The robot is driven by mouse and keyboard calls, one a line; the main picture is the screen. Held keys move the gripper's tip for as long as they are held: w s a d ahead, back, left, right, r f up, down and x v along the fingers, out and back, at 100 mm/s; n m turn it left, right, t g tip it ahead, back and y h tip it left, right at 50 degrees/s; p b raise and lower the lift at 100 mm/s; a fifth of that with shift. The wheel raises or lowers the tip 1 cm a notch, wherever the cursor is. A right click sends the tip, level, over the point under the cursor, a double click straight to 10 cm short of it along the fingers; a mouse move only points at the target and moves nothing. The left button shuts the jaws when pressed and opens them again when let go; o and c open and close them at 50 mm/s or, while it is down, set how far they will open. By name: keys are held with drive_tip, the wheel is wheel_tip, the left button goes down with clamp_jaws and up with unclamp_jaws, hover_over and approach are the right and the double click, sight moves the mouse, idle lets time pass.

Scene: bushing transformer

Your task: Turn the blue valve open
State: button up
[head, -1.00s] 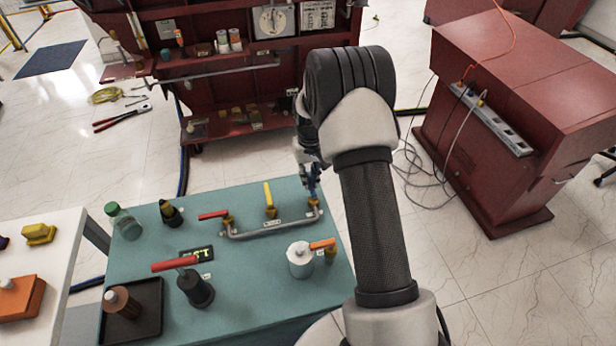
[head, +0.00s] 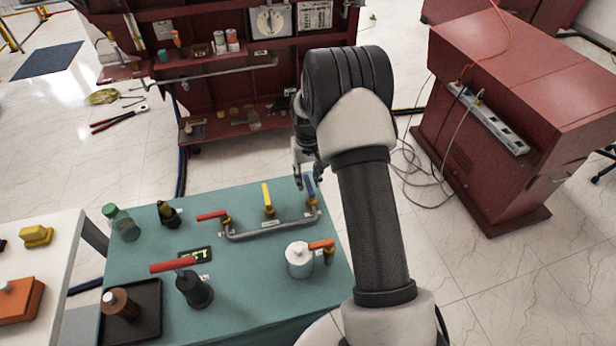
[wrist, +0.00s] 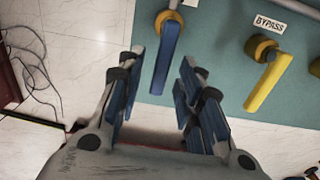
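The blue valve handle (head: 310,187) is at the right end of the grey pipe on the teal table. It points toward the table's far edge. In the wrist view the blue handle (wrist: 166,58) hangs down from its brass fitting, and its free end lies between the fingertips in the picture. My gripper (wrist: 160,72) is open, with a finger on each side of the handle and gaps showing on both sides. In the head view my gripper (head: 305,172) is at the table's far edge by the handle, partly hidden by my arm.
A yellow handle (head: 267,194), labelled BYPASS in the wrist view (wrist: 268,82), stands left of the blue one. A red handle (head: 211,215) is farther left. A white canister (head: 299,260) and an orange-handled valve (head: 321,244) are nearer. A red cabinet (head: 225,60) stands behind the table.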

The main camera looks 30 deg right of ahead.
wheel_tip(320, 180, up, 12)
idle(0.6)
wheel_tip(320, 180, up, 8)
drive_tip(key=t, duration=0.1)
hover_over(307, 182)
drive_tip(key=s+a, duration=0.3)
drive_tip(key=s, duration=0.1)
drive_tip(key=s+a+r+n+t, duration=0.1)
drive_tip(key=s+a+r, duration=0.5)
drive_tip(key=s+r, duration=0.2)
drive_tip(key=s+a+t, duration=0.1)
drive_tip(key=s+a, duration=0.1)
drive_tip(key=s, duration=0.7)
drive_tip(key=s+a+n+t, duration=0.1)
drive_tip(key=s+a, duration=0.2)
drive_tip(key=s, duration=0.7)
drive_tip(key=shift+s+a+t, duration=0.3)
drive_tip(key=shift+a, duration=0.05)
